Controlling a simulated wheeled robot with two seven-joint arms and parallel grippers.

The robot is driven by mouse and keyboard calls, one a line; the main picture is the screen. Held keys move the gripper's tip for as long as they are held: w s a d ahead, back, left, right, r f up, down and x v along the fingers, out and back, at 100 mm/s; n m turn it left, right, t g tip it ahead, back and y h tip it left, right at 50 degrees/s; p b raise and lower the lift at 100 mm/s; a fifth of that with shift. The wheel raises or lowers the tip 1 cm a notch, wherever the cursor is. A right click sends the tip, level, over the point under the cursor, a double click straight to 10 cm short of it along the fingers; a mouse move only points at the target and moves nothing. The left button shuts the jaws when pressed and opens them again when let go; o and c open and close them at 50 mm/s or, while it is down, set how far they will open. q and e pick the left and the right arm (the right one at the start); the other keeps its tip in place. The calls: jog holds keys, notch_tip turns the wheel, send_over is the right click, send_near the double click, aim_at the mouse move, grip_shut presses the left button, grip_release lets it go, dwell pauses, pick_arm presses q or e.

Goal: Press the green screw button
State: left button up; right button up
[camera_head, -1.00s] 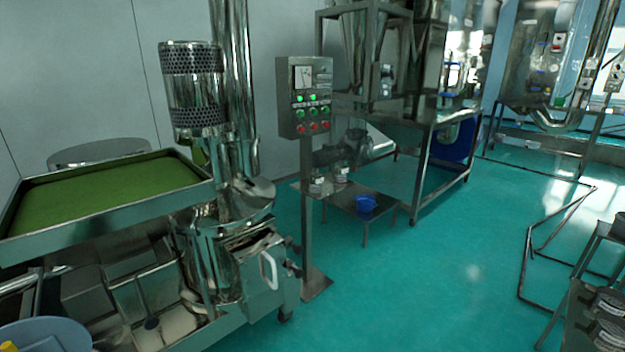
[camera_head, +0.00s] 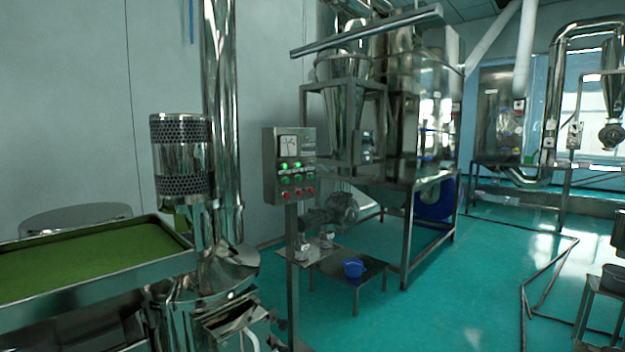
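A grey control box (camera_head: 289,164) stands on a post in the middle of the head view. Its face has a dial at the top, lit green lamps below it, a row of green buttons (camera_head: 298,178), and a row of red buttons (camera_head: 299,191) at the bottom. The buttons are too small to tell which one is the green screw button. Neither of my grippers shows in the view, and nothing touches the box.
A steel sieve machine (camera_head: 208,287) with a tray of green material (camera_head: 88,261) stands at the left, close to the box. Open teal floor (camera_head: 455,300) lies at the right.

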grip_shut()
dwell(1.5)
